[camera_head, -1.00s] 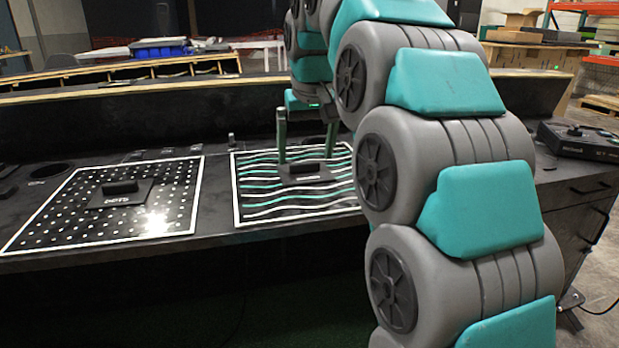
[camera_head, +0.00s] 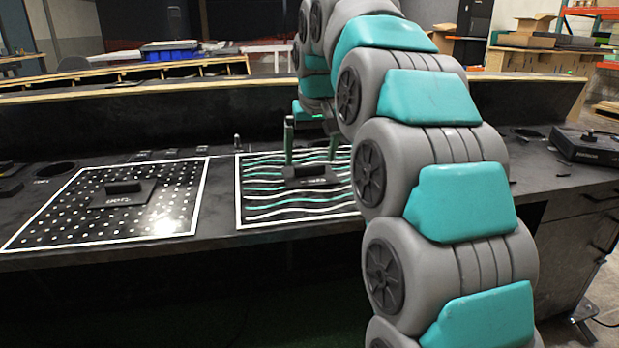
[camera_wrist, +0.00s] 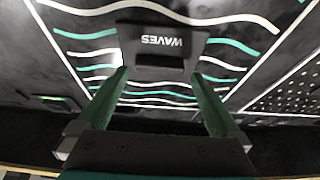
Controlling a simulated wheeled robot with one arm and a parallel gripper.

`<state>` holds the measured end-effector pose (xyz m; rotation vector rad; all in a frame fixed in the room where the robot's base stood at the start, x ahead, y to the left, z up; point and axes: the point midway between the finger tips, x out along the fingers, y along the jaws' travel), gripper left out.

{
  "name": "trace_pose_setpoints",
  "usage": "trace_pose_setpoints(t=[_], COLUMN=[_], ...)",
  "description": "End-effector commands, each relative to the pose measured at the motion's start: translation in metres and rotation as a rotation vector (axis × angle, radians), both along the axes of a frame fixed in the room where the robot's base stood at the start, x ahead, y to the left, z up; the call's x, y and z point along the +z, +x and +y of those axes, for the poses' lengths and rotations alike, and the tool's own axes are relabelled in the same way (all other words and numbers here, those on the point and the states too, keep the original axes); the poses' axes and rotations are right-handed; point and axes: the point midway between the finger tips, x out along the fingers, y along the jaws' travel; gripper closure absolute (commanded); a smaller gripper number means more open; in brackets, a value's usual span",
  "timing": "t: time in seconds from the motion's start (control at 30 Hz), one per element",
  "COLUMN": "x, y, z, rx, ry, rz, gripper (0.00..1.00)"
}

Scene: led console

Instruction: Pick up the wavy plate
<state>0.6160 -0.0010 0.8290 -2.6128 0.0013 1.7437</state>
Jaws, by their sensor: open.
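The wavy plate is a dark block labelled WAVES (camera_wrist: 163,42) with a raised handle, seen in the wrist view. It lies on a square panel of white and teal wavy lines (camera_head: 262,205) on the console. In the head view the plate (camera_head: 311,181) sits under my gripper (camera_head: 309,160). My gripper is open, with its two teal fingers on either side of the handle. In the wrist view my gripper (camera_wrist: 162,75) has its fingertips near the plate's edge. I cannot tell whether the fingers touch the plate.
A dotted square panel (camera_head: 60,222) with a similar dark plate (camera_head: 123,194) lies to the left. A dark box (camera_head: 588,148) stands on the console at the right. A raised ledge (camera_head: 130,93) runs along the back.

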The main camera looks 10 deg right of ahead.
Motion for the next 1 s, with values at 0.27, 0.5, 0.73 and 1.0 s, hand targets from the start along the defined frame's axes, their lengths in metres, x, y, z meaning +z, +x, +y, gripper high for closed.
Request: trace_pose_setpoints(t=[0.27, 0.5, 0.73, 1.0], x=[-0.026, -0.026, -0.026, -0.026], y=[0.01, 0.01, 0.01, 0.01], z=[0.0, -0.001, -0.001, 0.0], rx=[0.001, 0.0, 0.0, 0.0], ry=[0.0, 0.0, 0.0, 0.0], rz=[0.002, 0.001, 0.001, 0.001], gripper=[0.0, 0.09, 0.35, 0.65])
